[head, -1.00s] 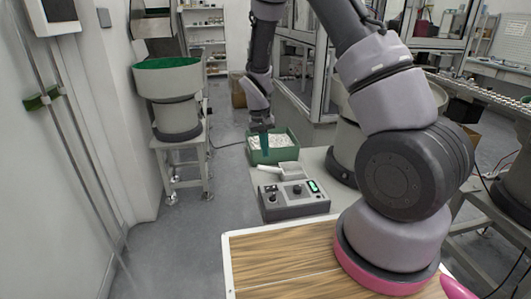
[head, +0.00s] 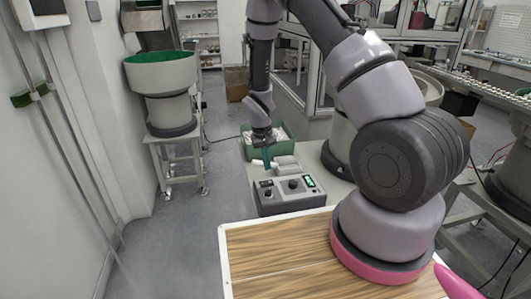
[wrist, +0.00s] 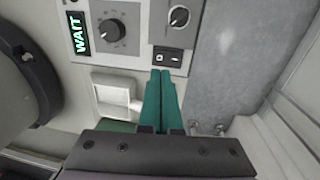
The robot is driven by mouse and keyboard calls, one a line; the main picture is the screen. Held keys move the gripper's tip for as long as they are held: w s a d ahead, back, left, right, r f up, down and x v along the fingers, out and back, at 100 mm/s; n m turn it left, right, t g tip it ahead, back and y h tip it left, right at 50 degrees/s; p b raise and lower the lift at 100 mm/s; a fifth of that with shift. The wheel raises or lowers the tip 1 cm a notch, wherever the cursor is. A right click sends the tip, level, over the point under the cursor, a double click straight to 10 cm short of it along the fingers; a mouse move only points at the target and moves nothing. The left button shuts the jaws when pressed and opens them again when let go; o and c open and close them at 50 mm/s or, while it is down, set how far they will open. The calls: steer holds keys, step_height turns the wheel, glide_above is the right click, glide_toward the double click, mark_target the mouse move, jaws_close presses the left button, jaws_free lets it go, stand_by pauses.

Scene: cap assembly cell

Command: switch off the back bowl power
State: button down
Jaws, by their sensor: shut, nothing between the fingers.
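A grey control box (head: 290,198) stands on a light bench in the head view. The wrist view shows its panel (wrist: 150,50) with a lit display (wrist: 78,33) reading WAIT, a large dial (wrist: 111,32), a smaller knob (wrist: 179,17) and a black rocker switch (wrist: 168,57). I cannot tell which way the rocker is pressed. My gripper (head: 266,164) is shut and empty, pointing down at the box's far edge. In the wrist view its teal fingertips (wrist: 163,72) are just beside the rocker; I cannot tell if they touch it.
A white scoop (head: 286,163) lies behind the box, close to my fingers. A green bin (head: 286,130) stands farther back. A green-lined bowl feeder (head: 162,80) stands at left on a stand. A wooden-topped surface (head: 270,258) is in front.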

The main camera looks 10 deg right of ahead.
mark_target(270, 182)
steer(key=f, duration=0.5)
steer(key=shift+d+f, duration=0.3)
steer(key=shift+d, duration=0.05)
steer(key=shift+d+f, duration=0.1)
steer(key=shift+f, duration=0.1)
steer(key=shift+s, duration=0.1)
steer(key=shift+a+r, duration=0.15)
steer(key=shift+a, duration=0.7)
step_height(270, 182, up, 14)
steer(key=a, duration=0.1)
steer(key=shift+a, duration=0.3)
